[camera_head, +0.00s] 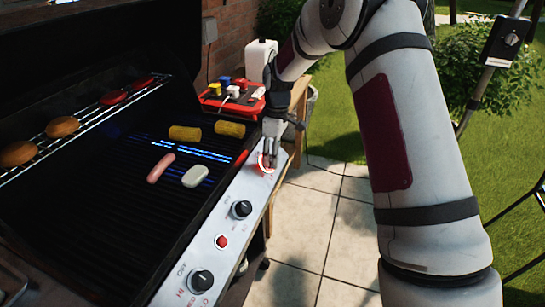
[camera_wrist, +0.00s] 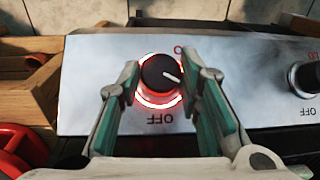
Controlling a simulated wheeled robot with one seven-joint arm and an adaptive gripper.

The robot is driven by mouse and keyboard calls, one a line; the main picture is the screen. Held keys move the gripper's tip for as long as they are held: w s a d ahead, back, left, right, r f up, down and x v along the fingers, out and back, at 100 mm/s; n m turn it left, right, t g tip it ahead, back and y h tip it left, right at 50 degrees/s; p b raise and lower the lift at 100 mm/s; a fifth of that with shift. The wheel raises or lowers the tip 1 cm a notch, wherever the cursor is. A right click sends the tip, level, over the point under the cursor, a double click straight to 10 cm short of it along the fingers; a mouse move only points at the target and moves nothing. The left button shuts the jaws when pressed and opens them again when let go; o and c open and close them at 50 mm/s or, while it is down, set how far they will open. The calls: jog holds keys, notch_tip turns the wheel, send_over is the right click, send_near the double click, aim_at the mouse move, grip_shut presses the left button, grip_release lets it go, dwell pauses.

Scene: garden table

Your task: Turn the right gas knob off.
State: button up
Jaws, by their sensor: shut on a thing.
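The right gas knob (camera_wrist: 157,76) is black with a white pointer line and a ring glowing red and white around it. In the wrist view its pointer aims to the right and slightly down, while the OFF mark (camera_wrist: 160,118) is below the knob. My gripper (camera_wrist: 163,78) has one finger on each side of the knob and is shut on it. In the head view my gripper (camera_head: 270,155) is at the far end of the front panel (camera_head: 225,208) and hides most of this knob; part of the red glow shows.
Two other black knobs, a middle one (camera_head: 241,209) and a near one (camera_head: 201,281), sit on the panel with a red button (camera_head: 222,241) between them. Food lies on the grill grate (camera_head: 120,190). A red tray (camera_head: 230,103) stands beyond the grill.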

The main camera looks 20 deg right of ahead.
jog(key=m+g+y+b, duration=0.1)
jog(key=m, duration=0.1)
jog(key=m+g+y+b, duration=0.1)
jog(key=m, duration=0.1)
jog(key=shift+w+d+f+y, duration=0.15)
jog(key=shift+d+f+y, duration=0.05)
jog(key=shift+y, duration=0.2)
jog(key=m+y+b, duration=0.1)
jog(key=m, duration=0.1)
jog(key=m+g+y+b, duration=0.1)
jog(key=m+y, duration=0.1)
jog(key=shift+d+m+g+y, duration=0.15)
jog(key=shift+m+g+y, duration=0.15)
dwell(0.3)
jog(key=o, duration=1.1)
jog(key=shift+d, duration=0.1)
jog(key=v, duration=1.2)
jog(key=shift+f, duration=0.1)
